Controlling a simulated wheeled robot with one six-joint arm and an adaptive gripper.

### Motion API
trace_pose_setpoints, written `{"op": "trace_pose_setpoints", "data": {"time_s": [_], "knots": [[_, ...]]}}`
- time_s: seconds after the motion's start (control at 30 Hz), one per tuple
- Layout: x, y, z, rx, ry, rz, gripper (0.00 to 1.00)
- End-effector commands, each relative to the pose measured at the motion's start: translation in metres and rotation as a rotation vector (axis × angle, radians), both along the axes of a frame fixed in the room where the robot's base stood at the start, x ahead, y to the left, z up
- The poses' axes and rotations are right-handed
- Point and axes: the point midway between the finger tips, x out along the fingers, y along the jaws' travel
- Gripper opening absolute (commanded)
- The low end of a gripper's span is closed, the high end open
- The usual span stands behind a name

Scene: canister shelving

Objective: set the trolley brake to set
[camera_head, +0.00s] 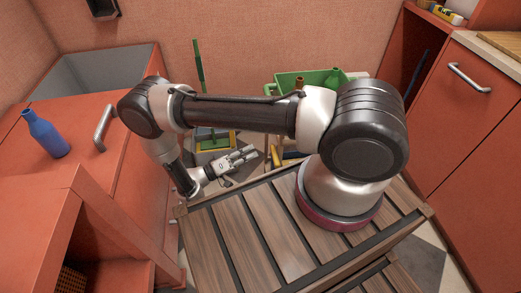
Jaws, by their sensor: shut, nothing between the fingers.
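My gripper (252,154) is near the middle of the view, low beyond the slatted wooden top, with its fingers pointing right. It is shut and empty. A green crate (271,89) with bottles in it stands behind my arm, on what looks like a pale-edged trolley; my arm hides much of it. A small yellow bar (276,157) shows just right of my fingertips, apart from them as far as I can see. I cannot tell whether it is the trolley brake, and no brake setting can be read.
A slatted wooden top (262,232) lies under my arm's base. A red counter (82,146) with a blue bottle (45,134) and a grey basin (100,75) is at left. Red cabinets (475,140) stand at right. A green-handled tool (199,65) leans at the back wall.

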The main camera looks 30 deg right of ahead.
Motion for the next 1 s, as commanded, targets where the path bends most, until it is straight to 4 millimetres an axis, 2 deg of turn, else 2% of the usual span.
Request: {"op": "trace_pose_setpoints", "data": {"time_s": [0.1, 0.3, 0.87, 1.0], "knots": [[0.004, 0.016, -0.007, 0.0, -0.001, 0.0, 0.0], [0.008, 0.029, -0.011, -0.001, 0.0, -0.001, 0.0], [0.009, 0.03, -0.011, -0.001, 0.008, -0.002, 0.0], [0.008, 0.03, -0.014, 0.014, 0.13, -0.026, 0.0]]}}
